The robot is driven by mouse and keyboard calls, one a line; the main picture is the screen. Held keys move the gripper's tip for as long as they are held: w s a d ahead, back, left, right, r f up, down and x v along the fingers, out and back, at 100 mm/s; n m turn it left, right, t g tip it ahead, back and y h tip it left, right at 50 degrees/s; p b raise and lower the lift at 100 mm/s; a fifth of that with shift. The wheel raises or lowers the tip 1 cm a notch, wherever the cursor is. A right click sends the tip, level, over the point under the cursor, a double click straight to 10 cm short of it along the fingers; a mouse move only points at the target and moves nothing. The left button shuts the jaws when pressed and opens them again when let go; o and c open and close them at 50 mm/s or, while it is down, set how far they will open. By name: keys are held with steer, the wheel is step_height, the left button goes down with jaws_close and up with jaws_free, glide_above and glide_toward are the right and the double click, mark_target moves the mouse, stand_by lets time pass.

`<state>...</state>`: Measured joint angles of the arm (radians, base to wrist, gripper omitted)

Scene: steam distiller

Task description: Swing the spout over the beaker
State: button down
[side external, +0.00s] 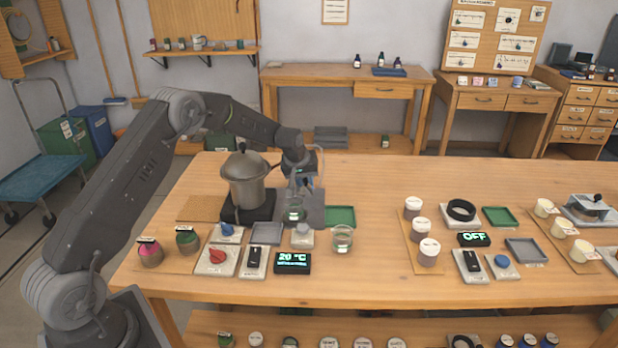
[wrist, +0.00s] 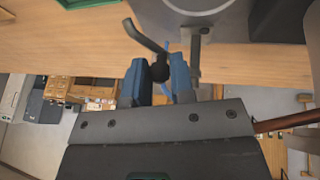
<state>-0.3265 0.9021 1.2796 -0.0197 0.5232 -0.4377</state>
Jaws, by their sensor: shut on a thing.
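The metal distiller pot (side external: 246,182) stands on a black base at the left of the table. My gripper (side external: 306,184) is just right of the pot, low over a dark grey mat (side external: 316,212). In the wrist view my gripper (wrist: 160,75) has its blue-padded fingers closed around a dark round end beside a bent grey tube, seemingly the spout (wrist: 147,37). A glass beaker (side external: 294,211) stands on the mat below my gripper. A second glass beaker (side external: 342,238) stands on bare wood to the right. Whether the spout's tip is above the near beaker I cannot tell.
In front are a red knob (side external: 217,256), a black switch (side external: 254,258) and a display (side external: 292,263) reading 20 °C. Several white-lidded jars stand further right. Bare table lies between the second beaker and the jars.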

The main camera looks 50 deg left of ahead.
steer(key=shift+s+a+m+h, duration=0.15)
steer(key=shift+s+m+h, duration=0.25)
steer(key=shift+m, duration=0.4)
steer(key=c, duration=1)
jaws_free()
steer(key=v, duration=1.3)
steer(key=shift+s+r, duration=0.3)
